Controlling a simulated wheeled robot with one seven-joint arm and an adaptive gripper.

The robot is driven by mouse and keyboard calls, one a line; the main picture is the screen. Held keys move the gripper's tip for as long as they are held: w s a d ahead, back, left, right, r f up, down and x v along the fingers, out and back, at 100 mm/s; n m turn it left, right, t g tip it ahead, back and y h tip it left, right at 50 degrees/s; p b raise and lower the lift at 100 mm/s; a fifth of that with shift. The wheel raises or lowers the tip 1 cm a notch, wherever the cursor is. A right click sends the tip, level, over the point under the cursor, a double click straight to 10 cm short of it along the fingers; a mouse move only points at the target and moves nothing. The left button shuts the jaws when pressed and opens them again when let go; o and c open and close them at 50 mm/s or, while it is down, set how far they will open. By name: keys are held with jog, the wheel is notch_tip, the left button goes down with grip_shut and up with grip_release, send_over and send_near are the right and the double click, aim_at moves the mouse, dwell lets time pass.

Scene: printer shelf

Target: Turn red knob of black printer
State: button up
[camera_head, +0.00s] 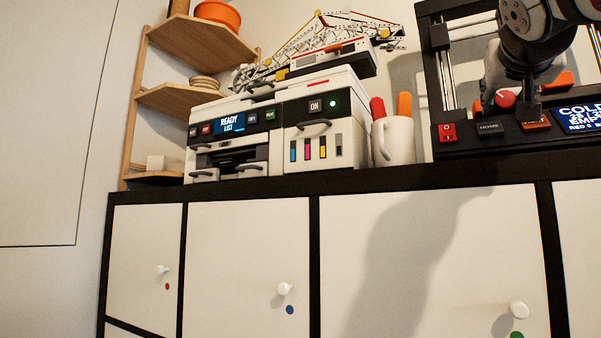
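The black printer (461,143) stands on the right end of the cabinet top, with an open upright frame. A round red knob (504,98) with a light mark shows above its front panel. The panel has a red switch (447,132), a HOME button (489,127), an orange-red button (536,122) and a blue display (580,118) reading "COLD". My arm comes in from the top right and hides part of the printer. My gripper (513,92) is close around or in front of the knob. Its fingers are small and partly hidden, so contact and opening are unclear.
A white printer (320,154) stands left of the black one, with a model crane (322,45) on top. A white mug (396,142) with red and orange items stands between the printers. A wooden corner shelf (180,97) holds an orange bowl (218,14). Cabinet doors (245,250) fill the front.

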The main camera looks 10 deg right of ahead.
jog(key=shift+s, duration=0.15)
jog(key=v, duration=1.1)
jog(key=shift+s+a, duration=0.25)
jog(key=shift+a, duration=0.05)
jog(key=a+f+n+g+y+p, duration=0.2)
jog(key=a+f+y+p, duration=0.1)
jog(key=f, duration=0.8)
jog(key=a+f+n+g+y+p, duration=0.2)
jog(key=f+g+y+p, duration=0.1)
jog(key=f, duration=0.8)
jog(key=s+a+f+n+g+y+p, duration=0.2)
jog(key=s+f, duration=0.4)
jog(key=f, duration=0.4)
jog(key=s+a+f+n+g+y+p, duration=0.1)
jog(key=s+a+f+g+y+p, duration=0.1)
jog(key=s+a+f, duration=0.4)
notch_tip(320, 180, down, 5)
jog(key=shift+s+r+n+g, duration=0.1)
jog(key=shift+s+n+g, duration=0.25)
jog(key=shift+g, duration=0.55)
